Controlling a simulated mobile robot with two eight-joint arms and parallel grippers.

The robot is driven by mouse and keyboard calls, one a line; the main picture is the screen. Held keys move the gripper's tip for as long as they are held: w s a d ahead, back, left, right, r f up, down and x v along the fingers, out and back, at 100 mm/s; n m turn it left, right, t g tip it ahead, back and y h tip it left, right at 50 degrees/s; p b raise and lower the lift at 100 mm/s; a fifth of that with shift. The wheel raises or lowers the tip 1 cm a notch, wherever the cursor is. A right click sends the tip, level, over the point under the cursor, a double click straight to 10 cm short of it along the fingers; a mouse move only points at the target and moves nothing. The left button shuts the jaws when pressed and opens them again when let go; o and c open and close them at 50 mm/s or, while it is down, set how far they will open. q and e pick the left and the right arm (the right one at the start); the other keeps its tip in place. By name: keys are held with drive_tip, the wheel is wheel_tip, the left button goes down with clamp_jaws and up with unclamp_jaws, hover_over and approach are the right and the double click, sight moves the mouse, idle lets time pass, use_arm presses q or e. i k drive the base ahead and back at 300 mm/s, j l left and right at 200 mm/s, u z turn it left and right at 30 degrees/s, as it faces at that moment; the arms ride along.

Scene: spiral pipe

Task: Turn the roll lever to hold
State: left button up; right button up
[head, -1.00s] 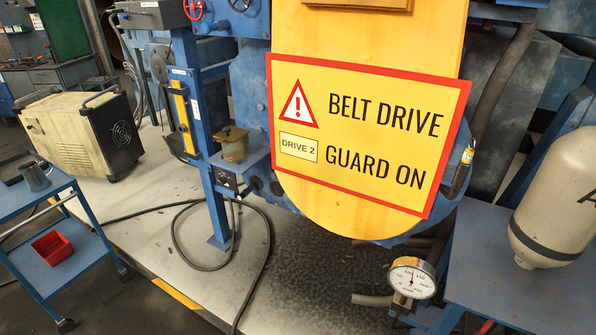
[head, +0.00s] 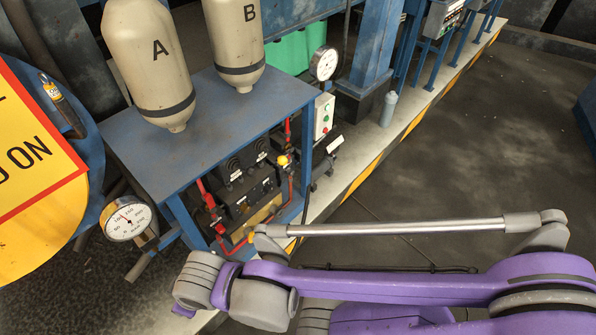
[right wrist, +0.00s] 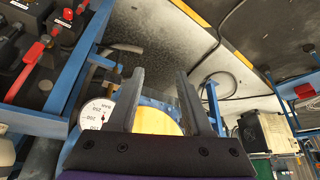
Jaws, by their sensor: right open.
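Under the blue table is a dark valve block (head: 245,180) with small labels, too small to read. A red-handled lever (head: 207,195) is on its left side and a yellow knob (head: 283,160) on its right. I cannot tell which is the roll lever. In the right wrist view, red handles show at upper left, one being a red lever (right wrist: 30,62) beside white labels. My right gripper (right wrist: 158,72) is open and empty, its fingers apart, with the levers to its left. In the head view my right arm crosses the lower right in front of the block. My left gripper is out of view.
Tanks A (head: 150,60) and B (head: 235,40) stand over the blue table (head: 125,140). A pressure gauge (head: 128,218) and the yellow belt guard (head: 30,240) are at left. Blue table legs frame the valve block. The floor at right (head: 480,130) is open.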

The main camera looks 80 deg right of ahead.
sight(251, 171)
drive_tip(key=l+z, duration=0.1)
drive_tip(key=z, duration=2.05)
drive_tip(key=i+l+u, duration=0.15)
drive_tip(key=u, duration=0.15)
drive_tip(key=i+l+u, duration=0.15)
drive_tip(key=u, duration=0.15)
